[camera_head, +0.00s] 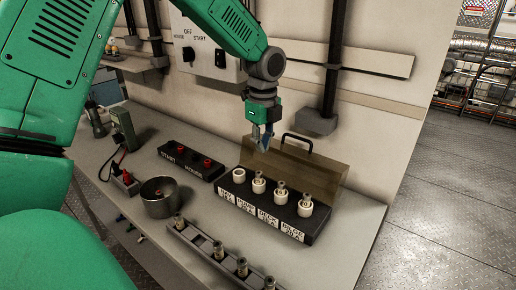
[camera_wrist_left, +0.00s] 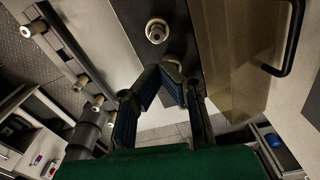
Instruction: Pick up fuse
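My left gripper (camera_head: 262,142) hangs just above the left part of a black fuse box (camera_head: 262,214) with an open lid. It points down, with a narrow gap between the fingertips and nothing seen in it. The box has a row of white sockets; fuses stand in some, such as this fuse (camera_head: 281,189). The leftmost socket (camera_head: 239,176) shows no clear fuse. In the left wrist view the gripper fingers (camera_wrist_left: 160,74) are close together, and a white socket (camera_wrist_left: 156,31) lies beyond them. A grey rack (camera_head: 199,241) in front holds several upright fuses (camera_head: 219,250). My right gripper is out of view.
The bench is clear right of the box.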

